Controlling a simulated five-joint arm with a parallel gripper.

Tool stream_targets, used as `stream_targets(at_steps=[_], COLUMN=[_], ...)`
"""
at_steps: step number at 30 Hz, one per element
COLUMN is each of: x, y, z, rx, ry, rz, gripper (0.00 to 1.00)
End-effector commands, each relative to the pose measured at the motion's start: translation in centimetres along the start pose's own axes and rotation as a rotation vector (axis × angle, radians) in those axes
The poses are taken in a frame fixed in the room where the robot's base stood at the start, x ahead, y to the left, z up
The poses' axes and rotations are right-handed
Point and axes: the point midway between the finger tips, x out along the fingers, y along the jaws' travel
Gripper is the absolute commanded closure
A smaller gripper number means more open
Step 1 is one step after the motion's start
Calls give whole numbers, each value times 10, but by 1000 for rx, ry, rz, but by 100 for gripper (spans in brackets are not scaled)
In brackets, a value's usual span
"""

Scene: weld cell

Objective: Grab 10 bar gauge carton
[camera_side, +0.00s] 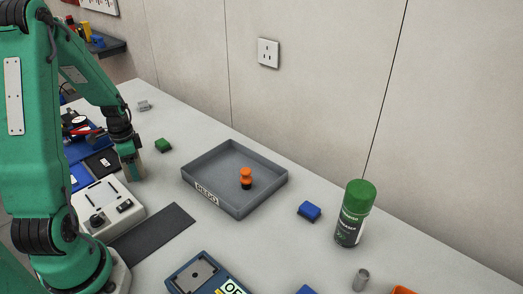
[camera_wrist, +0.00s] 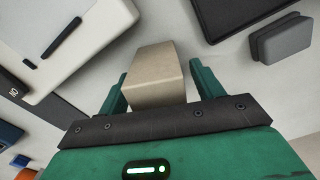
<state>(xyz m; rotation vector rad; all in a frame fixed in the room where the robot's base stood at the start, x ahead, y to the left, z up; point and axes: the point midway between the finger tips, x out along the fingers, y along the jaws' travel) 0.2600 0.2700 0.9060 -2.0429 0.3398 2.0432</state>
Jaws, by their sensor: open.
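A plain tan carton (camera_wrist: 155,78) stands between the two green fingers of my gripper (camera_wrist: 160,88) in the wrist view. The fingers are open, one on each side of it, with a gap showing on the right. No label can be read on its visible faces. In the side view my gripper (camera_side: 132,168) points down at the table beside a white instrument box. The carton is mostly hidden there by the fingers.
A grey tray labelled REDO (camera_side: 205,196) holds an orange and black piece (camera_side: 246,178). A green block (camera_side: 163,145) lies near my gripper. A blue block (camera_side: 309,211) and green-capped spray can (camera_side: 354,213) stand further right. A dark mat (camera_side: 152,232) lies in front.

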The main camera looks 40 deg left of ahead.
Motion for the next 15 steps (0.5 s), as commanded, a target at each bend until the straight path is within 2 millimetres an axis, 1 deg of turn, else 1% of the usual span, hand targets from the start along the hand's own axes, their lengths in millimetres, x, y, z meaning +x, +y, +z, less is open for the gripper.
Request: stream_targets(at_steps=[4, 5, 9, 11, 12, 13, 15], x=[0, 0, 0, 0, 0, 0, 0], y=[0, 0, 0, 0, 0, 0, 0], z=[0, 0, 0, 0, 0, 0, 0], rx=[0, 0, 0, 0, 0, 0, 0], ry=[0, 0, 0, 0, 0, 0, 0], rz=[0, 0, 0, 0, 0, 0, -1], gripper=[34, 36, 63, 75, 83, 86, 86])
